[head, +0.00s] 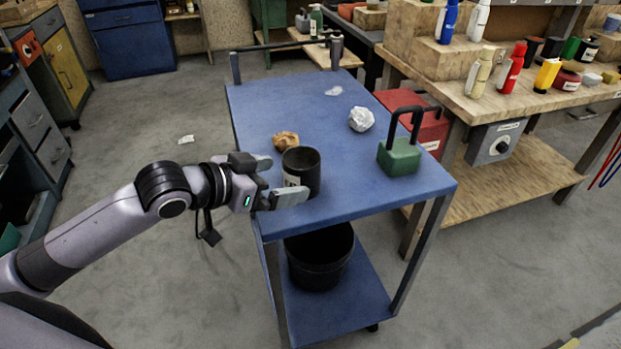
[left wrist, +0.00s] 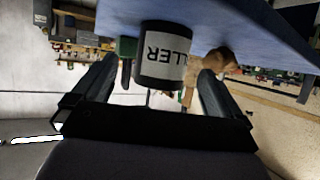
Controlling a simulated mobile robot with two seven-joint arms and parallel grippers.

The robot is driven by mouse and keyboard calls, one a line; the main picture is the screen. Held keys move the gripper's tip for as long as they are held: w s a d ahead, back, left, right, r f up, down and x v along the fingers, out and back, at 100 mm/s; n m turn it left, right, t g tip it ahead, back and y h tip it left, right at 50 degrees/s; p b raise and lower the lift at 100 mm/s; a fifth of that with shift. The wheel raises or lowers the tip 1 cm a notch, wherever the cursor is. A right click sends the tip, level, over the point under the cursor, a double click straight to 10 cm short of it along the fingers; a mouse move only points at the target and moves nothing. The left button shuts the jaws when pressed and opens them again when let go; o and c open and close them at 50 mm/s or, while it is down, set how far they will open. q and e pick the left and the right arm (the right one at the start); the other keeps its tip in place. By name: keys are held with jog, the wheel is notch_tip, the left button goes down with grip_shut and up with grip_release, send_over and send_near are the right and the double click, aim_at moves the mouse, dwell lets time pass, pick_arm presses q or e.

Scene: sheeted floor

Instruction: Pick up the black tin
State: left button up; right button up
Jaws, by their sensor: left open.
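The black tin (head: 302,168) stands upright near the left front part of the blue cart's top. In the left wrist view the tin (left wrist: 162,55) shows a white label with lettering, and the picture is turned upside down. My left gripper (head: 277,180) is open, with its two fingers apart and pointing at the tin. In the left wrist view the tin sits in the gap between the fingers; I cannot tell whether either finger touches it. My right gripper is out of view.
On the blue cart top (head: 270,100) lie a brown crumpled lump (head: 285,140) just behind the tin, a white crumpled ball (head: 361,119) and a green padlock (head: 399,157). A black bucket (head: 320,258) stands on the lower shelf. A wooden bench (head: 450,88) with bottles stands at right.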

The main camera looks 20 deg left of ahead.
aim_at(302, 177)
pick_arm(q)
jog(key=shift+x, duration=3.5)
jog(key=shift+a+f, duration=0.15)
jog(key=shift+f, duration=0.05)
jog(key=c, duration=1.1)
